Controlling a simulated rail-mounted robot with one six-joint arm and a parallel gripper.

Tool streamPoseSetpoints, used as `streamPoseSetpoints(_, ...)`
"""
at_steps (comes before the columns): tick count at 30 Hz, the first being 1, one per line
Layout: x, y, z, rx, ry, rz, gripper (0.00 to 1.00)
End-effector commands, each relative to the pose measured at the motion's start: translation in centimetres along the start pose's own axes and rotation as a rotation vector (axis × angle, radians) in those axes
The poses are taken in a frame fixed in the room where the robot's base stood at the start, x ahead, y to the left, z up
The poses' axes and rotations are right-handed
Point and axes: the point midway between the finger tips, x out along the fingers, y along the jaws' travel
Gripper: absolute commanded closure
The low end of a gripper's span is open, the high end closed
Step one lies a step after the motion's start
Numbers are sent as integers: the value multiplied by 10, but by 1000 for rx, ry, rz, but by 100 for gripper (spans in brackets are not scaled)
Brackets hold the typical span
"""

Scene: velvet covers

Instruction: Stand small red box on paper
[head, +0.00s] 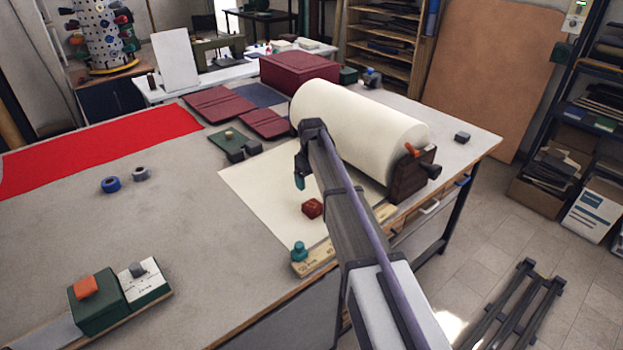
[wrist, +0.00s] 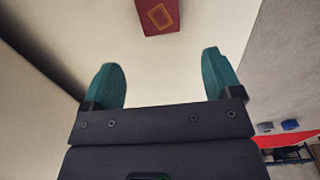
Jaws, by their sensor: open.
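The small red box (head: 312,208) rests on the cream paper (head: 262,190) that spreads from the roll across the table. In the wrist view the red box (wrist: 158,17) shows at the top edge, partly cut off, with a gold rectangular design on its face. My gripper (head: 299,182) is above the paper, slightly behind and left of the box in the head view. In the wrist view its two teal fingertips (wrist: 165,78) are spread apart with nothing between them. The box lies beyond the fingertips, apart from them.
The large paper roll (head: 355,125) stands close to the right of my arm. A wooden strip (head: 316,262) with a teal knob lies along the paper's front edge. Dark red covers (head: 220,103) and a large red box (head: 300,72) are behind. The table's left middle is mostly clear.

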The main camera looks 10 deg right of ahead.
Motion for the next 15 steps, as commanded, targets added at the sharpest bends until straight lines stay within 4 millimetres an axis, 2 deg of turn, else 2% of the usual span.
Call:
streamPoseSetpoints(1,-12,0,0,0,0,0,16)
streamPoseSetpoints(5,-10,0,0,0,0,0,16)
streamPoseSetpoints(7,-9,-7,14,16,0,0,16)
streamPoseSetpoints(8,-9,-14,28,31,0,0,16)
streamPoseSetpoints(11,-9,-53,105,134,-1,0,16)
streamPoseSetpoints(12,-9,-72,143,191,-1,0,16)
streamPoseSetpoints(15,-9,-117,231,331,-1,1,16)
